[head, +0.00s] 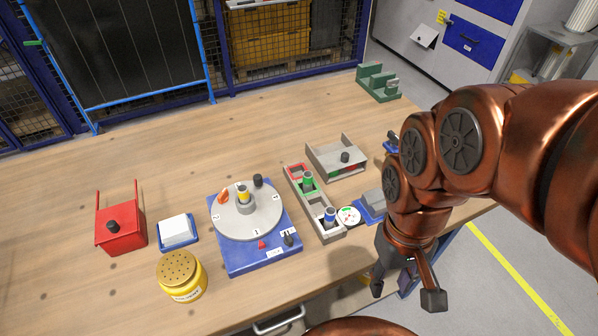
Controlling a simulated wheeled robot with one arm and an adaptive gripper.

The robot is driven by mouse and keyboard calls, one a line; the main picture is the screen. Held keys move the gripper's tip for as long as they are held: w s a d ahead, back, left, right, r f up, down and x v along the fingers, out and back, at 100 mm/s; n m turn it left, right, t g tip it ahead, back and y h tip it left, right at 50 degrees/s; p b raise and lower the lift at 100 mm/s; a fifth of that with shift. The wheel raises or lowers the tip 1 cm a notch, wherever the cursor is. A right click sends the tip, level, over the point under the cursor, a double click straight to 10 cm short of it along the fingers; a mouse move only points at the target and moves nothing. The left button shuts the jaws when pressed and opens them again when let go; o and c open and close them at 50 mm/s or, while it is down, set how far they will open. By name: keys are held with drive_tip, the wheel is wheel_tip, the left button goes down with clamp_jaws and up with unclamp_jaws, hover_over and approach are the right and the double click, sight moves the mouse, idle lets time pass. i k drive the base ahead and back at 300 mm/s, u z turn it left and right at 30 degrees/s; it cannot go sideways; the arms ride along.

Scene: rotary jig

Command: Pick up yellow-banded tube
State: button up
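The yellow-banded tube (243,194) appears to stand upright at the middle of the round grey disc (258,222) of the rotary jig. Its lower part is hidden by a grey holder or hub. The jig's blue base (236,262) lies on the table. My gripper (405,294) is at the lower right, by the table's front edge, well to the right of the tube. Its two fingers are spread apart and point down, with nothing seen between them.
A tray (296,194) right of the jig holds a green-banded tube (308,181) and a blue-banded tube (330,215). A red box (122,238), a white block (176,231) and a yellow jar (182,283) stand left. The table's back left is clear.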

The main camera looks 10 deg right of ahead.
sight(243, 192)
drive_tip(key=z, duration=0.6)
drive_tip(key=k, duration=0.65)
drive_tip(key=u, duration=1.1)
drive_tip(key=i, duration=0.5)
drive_tip(key=u, duration=0.05)
drive_tip(key=k, duration=1.3)
drive_tip(key=i, duration=0.9)
drive_tip(key=u, duration=0.75)
